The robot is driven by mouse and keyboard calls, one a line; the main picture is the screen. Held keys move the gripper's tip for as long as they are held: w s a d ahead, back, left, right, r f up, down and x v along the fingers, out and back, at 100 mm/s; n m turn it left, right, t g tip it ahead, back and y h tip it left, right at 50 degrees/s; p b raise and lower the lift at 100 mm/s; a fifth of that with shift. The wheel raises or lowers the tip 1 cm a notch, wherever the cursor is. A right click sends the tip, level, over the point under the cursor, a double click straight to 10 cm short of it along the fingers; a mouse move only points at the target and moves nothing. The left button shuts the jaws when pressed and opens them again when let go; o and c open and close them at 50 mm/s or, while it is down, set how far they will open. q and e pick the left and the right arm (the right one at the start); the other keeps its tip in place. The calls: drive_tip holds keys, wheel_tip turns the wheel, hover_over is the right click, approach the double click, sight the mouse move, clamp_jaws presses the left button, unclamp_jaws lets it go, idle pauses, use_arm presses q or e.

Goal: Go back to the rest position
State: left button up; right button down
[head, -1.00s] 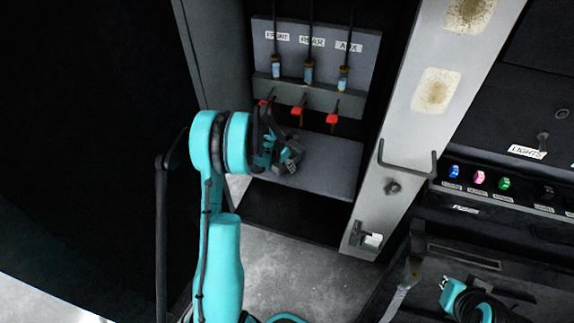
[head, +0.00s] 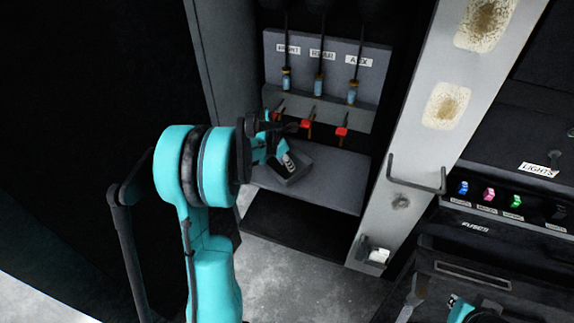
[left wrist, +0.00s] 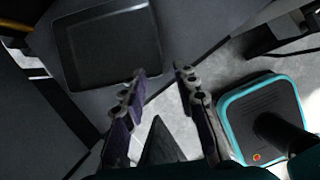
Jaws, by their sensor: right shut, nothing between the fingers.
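My left gripper (head: 286,158) hangs in front of the cabinet, above its grey lower shelf, with my teal arm coming up from below. In the left wrist view its two fingers (left wrist: 161,72) stand apart with nothing between them. A dark shallow tray (left wrist: 108,45) lies on the shelf beside the fingertips; the tray also shows in the head view (head: 291,177), partly hidden by the gripper. My right gripper (head: 412,302) shows only in part at the bottom edge, low at the right, with a bit of teal beside it; its fingertips are hard to make out.
Behind my left gripper are red-handled levers (head: 308,124) under a labelled panel (head: 330,65). A pale post with a bar handle (head: 416,184) stands to the right. Further right is a console with coloured switches (head: 489,194). Grey floor (head: 300,270) is open below the shelf.

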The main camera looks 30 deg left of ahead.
idle(0.4)
use_arm(q)
drive_tip(key=s+d+r+m+t, duration=0.1)
drive_tip(key=s+d+r+m, duration=0.75)
drive_tip(key=d+m, duration=0.45)
drive_tip(key=s+d+m+t, duration=0.1)
drive_tip(key=s+d+m, duration=0.3)
drive_tip(key=s+m, duration=0.3)
drive_tip(key=s+d+r+m+t+y, duration=0.1)
drive_tip(key=s+d+m, duration=0.3)
drive_tip(key=m, duration=0.9)
drive_tip(key=s, duration=0.3)
drive_tip(key=shift+d, duration=0.35)
